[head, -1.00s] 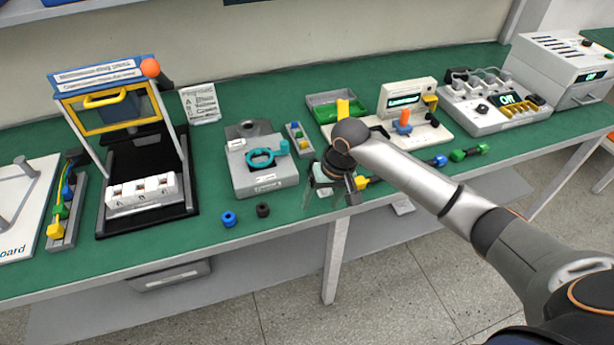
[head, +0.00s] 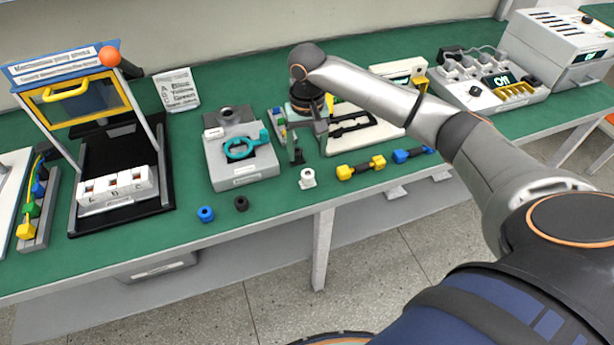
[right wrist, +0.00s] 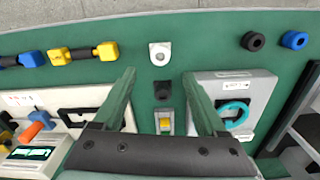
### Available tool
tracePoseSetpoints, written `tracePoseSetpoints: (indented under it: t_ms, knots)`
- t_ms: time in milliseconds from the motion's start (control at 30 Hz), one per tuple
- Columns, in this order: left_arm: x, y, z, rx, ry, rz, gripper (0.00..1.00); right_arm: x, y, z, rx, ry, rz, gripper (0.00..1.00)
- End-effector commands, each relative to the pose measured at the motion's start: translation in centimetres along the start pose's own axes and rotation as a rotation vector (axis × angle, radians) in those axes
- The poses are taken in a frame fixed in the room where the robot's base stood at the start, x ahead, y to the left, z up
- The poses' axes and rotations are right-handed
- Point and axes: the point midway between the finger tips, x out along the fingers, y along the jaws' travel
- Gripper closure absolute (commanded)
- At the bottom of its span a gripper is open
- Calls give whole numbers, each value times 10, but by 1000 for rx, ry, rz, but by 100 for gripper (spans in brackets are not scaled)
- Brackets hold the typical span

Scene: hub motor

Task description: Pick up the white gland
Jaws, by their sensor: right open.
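The white gland (head: 307,178) is a small, light fitting standing on the green bench near its front edge. My right gripper (head: 310,154) is over the bench, just behind the gland in the head view, with fingers pointing down. The gland is apart from both fingers. My left gripper is not in view.
A grey fixture with a teal ring handle (head: 240,148) stands left of my gripper. Blue (head: 206,214) and black (head: 241,203) glands lie front left. A yellow connector (head: 361,168) and a blue one (head: 411,153) lie right. A narrow tray (right wrist: 166,122) is between my fingers' bases.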

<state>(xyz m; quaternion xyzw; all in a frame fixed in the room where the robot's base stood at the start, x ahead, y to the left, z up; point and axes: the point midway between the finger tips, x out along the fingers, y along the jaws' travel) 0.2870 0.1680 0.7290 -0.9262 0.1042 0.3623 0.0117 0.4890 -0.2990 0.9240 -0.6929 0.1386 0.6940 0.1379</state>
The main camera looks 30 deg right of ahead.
Motion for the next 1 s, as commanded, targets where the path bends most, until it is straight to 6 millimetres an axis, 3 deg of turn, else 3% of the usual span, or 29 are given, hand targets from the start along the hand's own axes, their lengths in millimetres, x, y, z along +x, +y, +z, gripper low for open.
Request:
tracePoseSetpoints:
  t_ms: [267, 500, 833, 1000]
  knots:
    - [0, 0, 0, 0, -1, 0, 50, 25, 0, 3, -2, -1, 1, 26]
    - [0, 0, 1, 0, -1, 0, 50, 60, 1, 8, 0, -1, 1, 26]
    - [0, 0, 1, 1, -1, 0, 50, 66, 0, 7, -2, 3, 0, 26]
    - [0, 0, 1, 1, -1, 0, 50, 66, 0, 7, -2, 3, 0, 45]
